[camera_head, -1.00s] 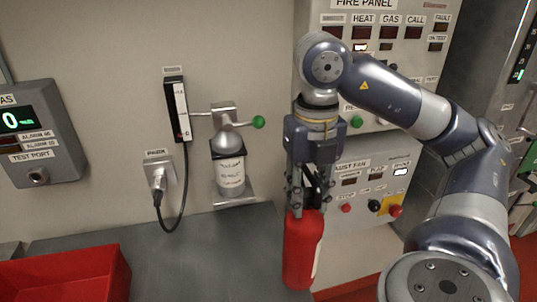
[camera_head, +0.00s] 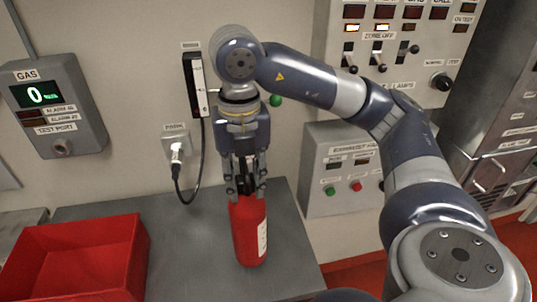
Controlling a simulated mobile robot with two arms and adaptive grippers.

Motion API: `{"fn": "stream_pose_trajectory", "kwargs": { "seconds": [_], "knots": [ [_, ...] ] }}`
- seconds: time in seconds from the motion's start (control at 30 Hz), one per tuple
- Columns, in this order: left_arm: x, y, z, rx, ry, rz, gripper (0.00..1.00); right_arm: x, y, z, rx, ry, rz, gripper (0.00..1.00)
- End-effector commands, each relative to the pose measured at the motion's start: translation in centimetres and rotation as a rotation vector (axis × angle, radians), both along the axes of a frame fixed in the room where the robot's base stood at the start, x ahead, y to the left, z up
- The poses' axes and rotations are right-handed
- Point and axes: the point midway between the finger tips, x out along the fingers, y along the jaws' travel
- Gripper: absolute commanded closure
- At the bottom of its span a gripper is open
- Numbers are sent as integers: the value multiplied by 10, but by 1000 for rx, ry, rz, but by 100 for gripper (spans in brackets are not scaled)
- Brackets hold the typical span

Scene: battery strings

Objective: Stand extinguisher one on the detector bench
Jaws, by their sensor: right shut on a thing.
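A red extinguisher (camera_head: 246,232) with a pale label on its right side hangs or stands upright at the grey bench (camera_head: 185,250). My right gripper (camera_head: 245,192) points down and is shut on the extinguisher's top. The extinguisher's base appears over the bench top, right of its middle. I cannot tell whether the base touches the bench. My left gripper is not in view.
A red open bin (camera_head: 80,262) sits on the bench at the left. A gas detector panel (camera_head: 60,105) and a plugged cable (camera_head: 177,148) are on the wall behind. An exhaust fan box (camera_head: 345,185) is to the right. Bench space between bin and extinguisher is clear.

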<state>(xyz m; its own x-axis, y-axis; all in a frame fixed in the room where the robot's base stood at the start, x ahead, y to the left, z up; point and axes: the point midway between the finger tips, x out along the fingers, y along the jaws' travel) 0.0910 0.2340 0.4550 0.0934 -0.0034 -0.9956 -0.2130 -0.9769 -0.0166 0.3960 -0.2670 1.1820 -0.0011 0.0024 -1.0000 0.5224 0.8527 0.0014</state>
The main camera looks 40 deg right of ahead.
Motion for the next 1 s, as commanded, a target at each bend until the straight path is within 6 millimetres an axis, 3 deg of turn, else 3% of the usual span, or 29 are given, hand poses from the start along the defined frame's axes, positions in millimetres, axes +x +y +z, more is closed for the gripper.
{"fn": "stream_pose_trajectory", "kwargs": {
  "seconds": [0.23, 0.8, 1.0],
  "knots": [
    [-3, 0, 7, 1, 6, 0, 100, 15, 15, 1, 1, -4, 0, 100],
    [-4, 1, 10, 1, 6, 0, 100, 15, 16, -32, 0, -4, -1, 100],
    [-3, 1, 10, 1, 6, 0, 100, 16, 16, -35, 0, -6, -1, 100]
  ]
}}
